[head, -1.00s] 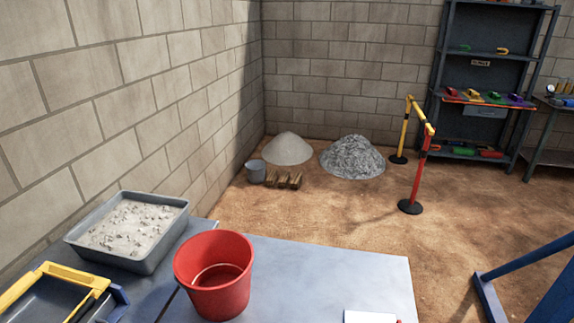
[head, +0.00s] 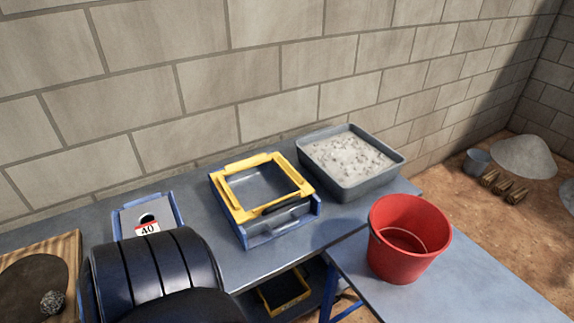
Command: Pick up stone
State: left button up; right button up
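A small rough grey stone (head: 53,302) lies at the lower left of the head view. It is on a dark brown rounded surface inside a wooden-edged tray or board (head: 66,250), which the picture edge cuts off. A dark, ribbed, rounded body (head: 155,275) fills the bottom left, just right of the stone; I cannot tell what it belongs to. Neither of my grippers is in view.
A label reading 40 (head: 147,229) sits on a blue-edged grey unit. A yellow-rimmed box (head: 225,207), a grey tray of pale gravel (head: 372,190) and a red bucket (head: 400,262) stand rightward. A block wall (head: 200,110) rises behind the bench.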

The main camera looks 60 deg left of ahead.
aim_at(53, 303)
jog(key=u, duration=3.65)
